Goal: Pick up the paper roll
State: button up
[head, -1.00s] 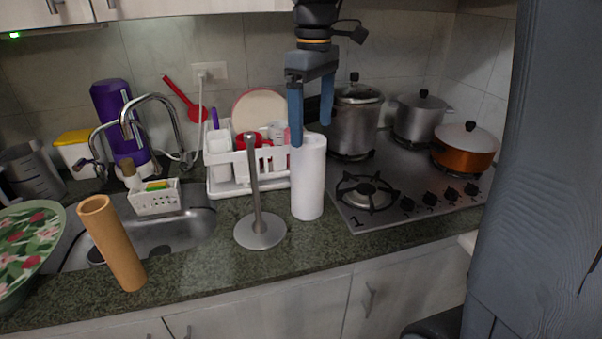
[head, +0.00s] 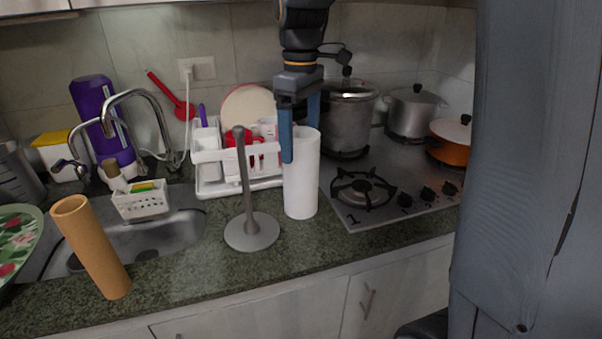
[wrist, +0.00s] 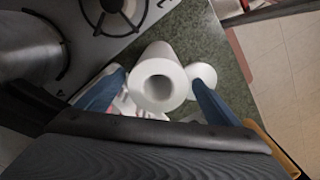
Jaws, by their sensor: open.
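The white paper roll (head: 303,180) stands upright on the green counter, between the metal stand and the stove. In the wrist view its round top with the hollow core (wrist: 159,84) shows between the two blue fingers. My gripper (head: 300,140) points down at the roll's upper end, open, with one finger in front of its left side and the other at its far side. Whether either finger touches the roll I cannot tell. The metal paper stand (head: 250,205) stands empty to the left; its round base also shows in the wrist view (wrist: 203,74).
A white dish rack (head: 232,185) is behind the stand. The stove (head: 385,195) with pots, including a steel pot (head: 346,120), is on the right. A brown cardboard tube (head: 92,247) stands tilted by the sink (head: 165,236).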

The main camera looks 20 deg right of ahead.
aim_at(301, 174)
jog(key=shift+w+f+p, duration=0.15)
jog(key=shift+f+p, duration=0.25)
jog(key=shift+f, duration=1.55)
jog(key=c, duration=1.5)
jog(key=shift+r, duration=0.15)
